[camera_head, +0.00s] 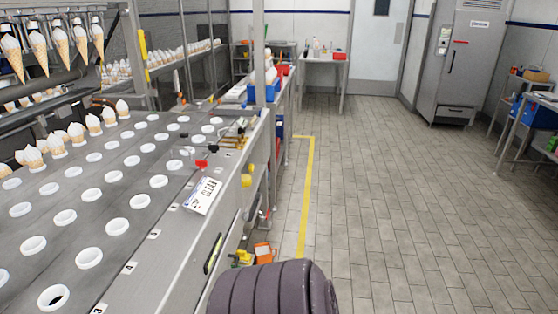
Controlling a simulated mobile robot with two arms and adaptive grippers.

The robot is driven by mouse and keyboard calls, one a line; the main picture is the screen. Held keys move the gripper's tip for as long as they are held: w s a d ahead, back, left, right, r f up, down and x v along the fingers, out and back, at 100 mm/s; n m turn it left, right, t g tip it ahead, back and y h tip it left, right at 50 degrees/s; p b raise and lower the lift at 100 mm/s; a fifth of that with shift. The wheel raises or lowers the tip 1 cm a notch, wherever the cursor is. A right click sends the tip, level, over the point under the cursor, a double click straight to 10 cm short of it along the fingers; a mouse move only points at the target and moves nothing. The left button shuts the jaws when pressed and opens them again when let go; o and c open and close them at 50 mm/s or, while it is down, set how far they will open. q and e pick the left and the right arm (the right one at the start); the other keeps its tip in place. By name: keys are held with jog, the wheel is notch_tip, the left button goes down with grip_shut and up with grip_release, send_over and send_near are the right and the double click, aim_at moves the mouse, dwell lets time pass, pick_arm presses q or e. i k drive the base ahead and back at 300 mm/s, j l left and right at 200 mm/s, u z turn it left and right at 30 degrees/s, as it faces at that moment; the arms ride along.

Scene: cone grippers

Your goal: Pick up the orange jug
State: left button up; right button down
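A small orange object that looks like the orange jug (264,253) is low down beside the conveyor machine, near the yellow floor line. It stands just above the dark ribbed shape at the bottom of the head view, and its lower part is partly hidden. A yellow item (242,258) is directly to its left. Neither of my grippers shows in this view.
The conveyor machine (120,262) with white cup holders and ice cream cones fills the left. A dark ribbed shape (270,292), perhaps mine, is at the bottom. The tiled floor (400,210) is open at right. A steel cabinet (466,62) stands behind.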

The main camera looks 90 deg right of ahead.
aim_at(263, 251)
jog(key=z, duration=2.6)
jog(key=l+u, duration=0.1)
jog(key=u, duration=0.35)
jog(key=i+l+u, duration=0.1)
jog(key=u, duration=0.35)
jog(key=l+u, duration=0.2)
jog(key=u, duration=0.25)
jog(key=l+u, duration=0.15)
jog(key=u, duration=0.35)
